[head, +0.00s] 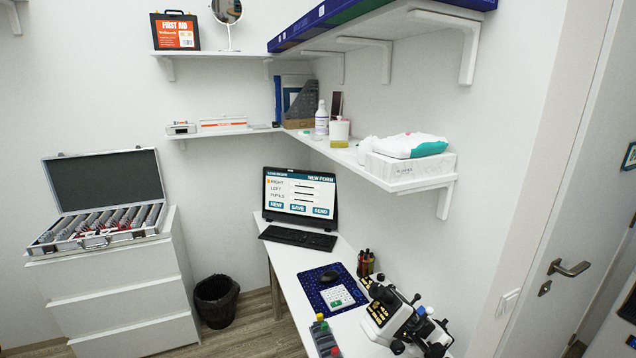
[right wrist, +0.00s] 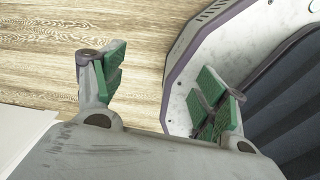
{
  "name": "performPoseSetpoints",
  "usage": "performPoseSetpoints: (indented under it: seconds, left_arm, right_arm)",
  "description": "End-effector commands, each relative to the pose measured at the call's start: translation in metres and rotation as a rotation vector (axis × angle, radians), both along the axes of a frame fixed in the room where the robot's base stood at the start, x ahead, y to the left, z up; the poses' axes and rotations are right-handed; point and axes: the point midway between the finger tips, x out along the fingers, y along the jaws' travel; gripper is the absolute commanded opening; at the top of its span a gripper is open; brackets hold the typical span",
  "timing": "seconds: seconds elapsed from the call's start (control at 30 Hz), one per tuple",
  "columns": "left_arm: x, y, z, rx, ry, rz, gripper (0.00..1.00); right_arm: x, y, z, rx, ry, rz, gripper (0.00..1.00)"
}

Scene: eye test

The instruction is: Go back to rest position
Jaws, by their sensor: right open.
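My right gripper (right wrist: 160,92) shows in the right wrist view. Its two grey fingers with green pads stand wide apart, with nothing between them. Behind the fingers is the wooden floor, and a pale rounded body with a dark ribbed part fills the right side; I cannot tell for sure what it is. Neither gripper shows in the head view, and my left gripper is out of sight.
The desk (head: 290,262) holds a monitor (head: 299,196), a keyboard (head: 298,237), a blue mat (head: 318,299) and a white-black optical device (head: 402,322). An open lens case (head: 78,243) sits on white drawers (head: 118,290). A dark bin (head: 216,302) stands on the floor between.

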Motion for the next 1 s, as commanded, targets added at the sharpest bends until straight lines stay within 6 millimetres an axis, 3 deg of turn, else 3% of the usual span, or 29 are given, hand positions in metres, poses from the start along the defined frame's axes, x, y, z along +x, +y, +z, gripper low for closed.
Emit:
performPoseSetpoints:
  seconds: [0.1,0.3,0.47,1.0]
  left_arm:
    - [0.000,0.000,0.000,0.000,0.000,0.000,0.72]
    - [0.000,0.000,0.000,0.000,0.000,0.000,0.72]
    - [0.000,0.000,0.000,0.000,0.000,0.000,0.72]
    - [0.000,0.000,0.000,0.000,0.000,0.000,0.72]
  right_arm:
    - [0.021,0.029,-0.002,0.030,-0.022,0.003,0.72]
    - [0.056,0.062,-0.003,0.064,-0.059,-0.002,0.72]
    - [0.072,0.064,-0.003,0.066,-0.076,-0.002,0.72]
    - [0.073,0.063,-0.002,0.066,-0.077,-0.002,0.72]
